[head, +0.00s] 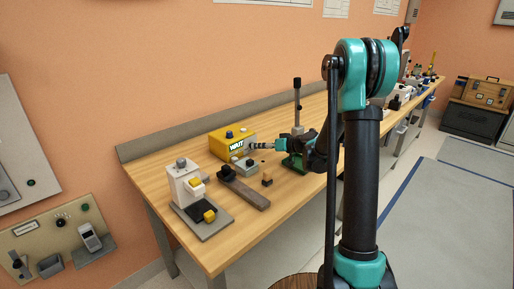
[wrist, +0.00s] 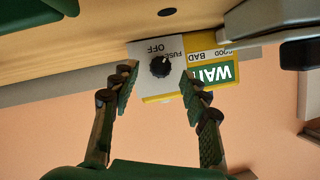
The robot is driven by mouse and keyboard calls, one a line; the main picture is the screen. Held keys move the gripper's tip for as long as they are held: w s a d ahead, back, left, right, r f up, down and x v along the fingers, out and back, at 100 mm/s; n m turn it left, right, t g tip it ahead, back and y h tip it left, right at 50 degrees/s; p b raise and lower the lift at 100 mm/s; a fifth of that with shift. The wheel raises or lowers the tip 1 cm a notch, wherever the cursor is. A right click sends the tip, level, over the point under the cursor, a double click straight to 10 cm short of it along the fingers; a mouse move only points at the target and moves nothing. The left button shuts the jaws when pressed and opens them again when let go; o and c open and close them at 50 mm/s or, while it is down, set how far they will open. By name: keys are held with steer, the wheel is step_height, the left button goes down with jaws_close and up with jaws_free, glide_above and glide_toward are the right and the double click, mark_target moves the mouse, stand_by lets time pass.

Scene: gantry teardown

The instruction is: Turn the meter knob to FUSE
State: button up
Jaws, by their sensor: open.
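The yellow meter (head: 218,143) stands on the bench in the head view, with a WAIT sign on its front. In the wrist view, which is upside down, the meter (wrist: 210,43) has a pale panel with a round black knob (wrist: 160,67). FUSE and OFF are printed beside the knob; its exact pointing is too small to tell. My gripper (wrist: 158,84) is open, one finger on each side of the knob in the picture. No contact with the knob shows. In the head view my gripper (head: 262,146) is at the meter's right front.
A white device with a grey knob (head: 186,180) stands at the near left of the wooden bench (head: 230,255). A dark post (head: 297,100) rises behind my arm.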

steer(key=shift+x, duration=1.4)
steer(key=shift+c, duration=0.2)
jaws_close()
steer(key=shift+w+d+m+g+y, duration=0.1)
steer(key=shift+m+g+y, duration=0.25)
steer(key=shift+m, duration=0.35)
steer(key=shift+m+g+y, duration=0.25)
steer(key=shift+m+y, duration=0.4)
steer(key=shift+m, duration=0.35)
steer(key=shift+f, duration=0.1)
steer(key=shift+o, duration=0.2)
jaws_free()
steer(key=shift+d, duration=0.1)
